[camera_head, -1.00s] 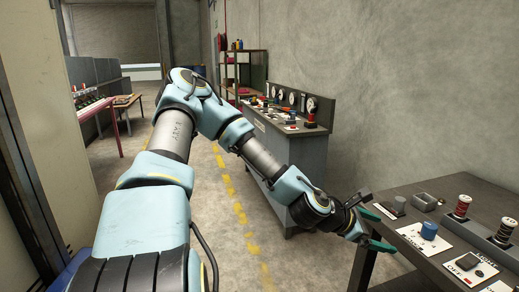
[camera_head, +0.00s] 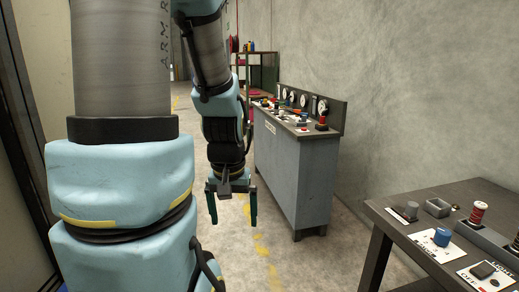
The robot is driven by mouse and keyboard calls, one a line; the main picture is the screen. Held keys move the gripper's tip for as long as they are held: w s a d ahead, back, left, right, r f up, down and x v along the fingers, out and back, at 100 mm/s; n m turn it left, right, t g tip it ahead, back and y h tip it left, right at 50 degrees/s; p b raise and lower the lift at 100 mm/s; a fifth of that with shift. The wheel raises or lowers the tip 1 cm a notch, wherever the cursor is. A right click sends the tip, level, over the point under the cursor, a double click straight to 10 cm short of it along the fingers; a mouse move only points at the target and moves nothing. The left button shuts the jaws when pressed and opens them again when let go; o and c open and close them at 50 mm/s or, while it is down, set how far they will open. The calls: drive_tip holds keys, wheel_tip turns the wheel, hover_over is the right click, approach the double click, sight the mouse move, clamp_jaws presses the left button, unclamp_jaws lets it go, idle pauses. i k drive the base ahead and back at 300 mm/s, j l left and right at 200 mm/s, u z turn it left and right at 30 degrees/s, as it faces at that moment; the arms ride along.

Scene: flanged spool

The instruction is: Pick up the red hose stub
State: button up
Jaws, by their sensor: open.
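My gripper (camera_head: 232,222) hangs over the floor with its two green fingers pointing down, spread apart with nothing between them. It is left of the grey bench and well clear of the near table. I cannot make out the red hose stub for certain. Several small reddish items lie on the grey bench top, including an upright red piece with a dark base (camera_head: 321,123) at its right end. A red-banded spool (camera_head: 478,213) stands on the near table at the right.
The grey bench (camera_head: 293,180) has gauges on its back panel. The near dark table (camera_head: 400,232) holds a blue cylinder (camera_head: 442,237), a small grey box (camera_head: 438,207) and labelled cards. A shelf rack (camera_head: 262,75) stands behind. Floor between bench and table is free.

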sight(474, 222)
drive_tip(key=i+l+z, duration=0.55)
drive_tip(key=i, duration=0.2)
drive_tip(key=i+l+z, duration=0.25)
drive_tip(key=i, duration=0.15)
drive_tip(key=i+z, duration=0.3)
drive_tip(key=i, duration=0.15)
